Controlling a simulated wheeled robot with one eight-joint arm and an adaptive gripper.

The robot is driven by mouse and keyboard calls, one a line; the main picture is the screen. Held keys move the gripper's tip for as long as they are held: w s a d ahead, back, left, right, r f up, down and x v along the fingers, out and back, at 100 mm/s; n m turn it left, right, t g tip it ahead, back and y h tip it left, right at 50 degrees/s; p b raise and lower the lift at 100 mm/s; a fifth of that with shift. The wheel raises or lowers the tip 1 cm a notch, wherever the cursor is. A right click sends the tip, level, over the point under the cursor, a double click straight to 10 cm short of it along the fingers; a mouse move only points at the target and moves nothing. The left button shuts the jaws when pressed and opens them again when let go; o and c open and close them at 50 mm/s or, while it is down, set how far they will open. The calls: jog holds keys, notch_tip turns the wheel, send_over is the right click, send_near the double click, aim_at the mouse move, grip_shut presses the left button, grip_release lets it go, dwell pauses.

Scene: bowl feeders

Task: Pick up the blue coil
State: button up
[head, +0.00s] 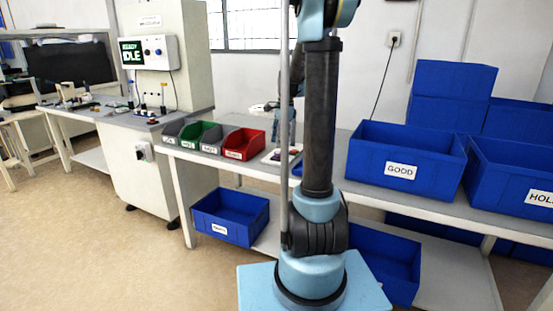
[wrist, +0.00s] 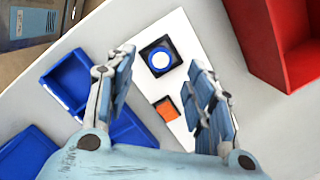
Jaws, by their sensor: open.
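The blue coil (wrist: 161,57) appears in the wrist view as a blue ring with a white centre on a black square base. It lies on a white plate (wrist: 187,28), just beyond an orange square part with a dark edge (wrist: 167,108). My gripper (wrist: 162,60) is open, with its two fingers apart on the left and right of the coil in the picture. Nothing is held between them, and I cannot tell its height above the plate. In the head view the white plate (head: 270,158) is partly hidden by my arm, and the coil cannot be made out.
A red bin (wrist: 270,45) stands right of the plate in the wrist view; blue trays (wrist: 68,80) lie left. In the head view, grey, green and red bins (head: 243,144) stand left of the plate. A large blue GOOD bin (head: 408,150) stands right on the table.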

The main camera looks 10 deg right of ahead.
aim_at(278, 153)
jog(key=shift+w+a+f, duration=0.1)
jog(key=shift+a+f, duration=0.1)
jog(key=shift+f, duration=1.1)
jog(key=shift+a+f, duration=0.15)
jog(key=shift+f, duration=1.15)
grip_shut()
